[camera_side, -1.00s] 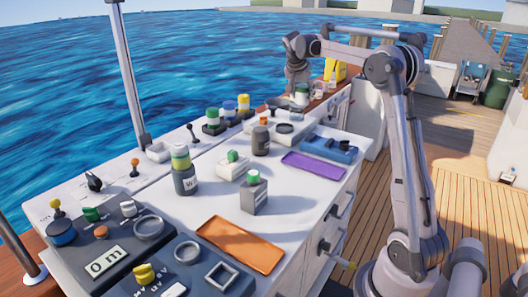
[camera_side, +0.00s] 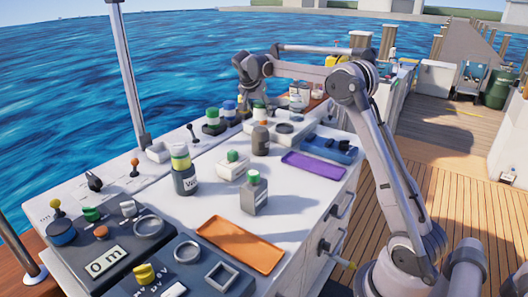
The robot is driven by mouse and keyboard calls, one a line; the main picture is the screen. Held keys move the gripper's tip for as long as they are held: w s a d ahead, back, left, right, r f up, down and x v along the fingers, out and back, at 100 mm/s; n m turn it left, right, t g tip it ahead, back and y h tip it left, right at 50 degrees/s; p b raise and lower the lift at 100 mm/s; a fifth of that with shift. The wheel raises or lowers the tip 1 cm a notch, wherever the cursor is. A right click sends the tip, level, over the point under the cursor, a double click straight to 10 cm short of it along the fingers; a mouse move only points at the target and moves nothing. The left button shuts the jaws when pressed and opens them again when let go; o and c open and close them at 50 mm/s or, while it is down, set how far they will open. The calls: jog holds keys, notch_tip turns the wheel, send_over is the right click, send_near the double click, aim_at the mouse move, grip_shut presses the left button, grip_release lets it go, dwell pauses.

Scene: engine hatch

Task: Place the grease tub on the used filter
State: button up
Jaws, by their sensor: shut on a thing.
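My gripper (camera_side: 256,95) hangs down at the far end of the white worktop, small in the side view. It is shut on a small pale tub with a green top (camera_side: 259,111), which looks like the grease tub. The tub is over or near a dark round dish; whether it touches anything below is too small to tell. I cannot tell for sure which thing is the used filter. A dark cylinder with an orange-brown top (camera_side: 261,140) stands upright nearer the camera, apart from my gripper.
Several coloured-top pots (camera_side: 213,118) stand left of my gripper. A pale labelled jar (camera_side: 299,98) is to its right.

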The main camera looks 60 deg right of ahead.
aim_at(260, 119)
jog(key=shift+w+f, duration=0.1)
jog(key=shift+f, duration=1.95)
jog(key=shift+f, duration=0.1)
jog(key=o, duration=1.2)
jog(key=shift+o, duration=0.2)
jog(key=v, duration=1.2)
jog(key=s+a+r+n+t+y, duration=0.1)
jog(key=s+a+n+t, duration=0.1)
jog(key=s+a+n, duration=0.45)
jog(key=s+a+f+n+t+y, duration=0.2)
jog(key=s+a+f+n, duration=0.2)
jog(key=s+a, duration=0.5)
jog(key=s+a+f+n+t+y, duration=0.2)
jog(key=s+a+f+n, duration=0.3)
jog(key=s+a+f, duration=0.3)
jog(key=s+a+y, duration=0.1)
jog(key=s+a, duration=0.1)
jog(key=a, duration=0.1)
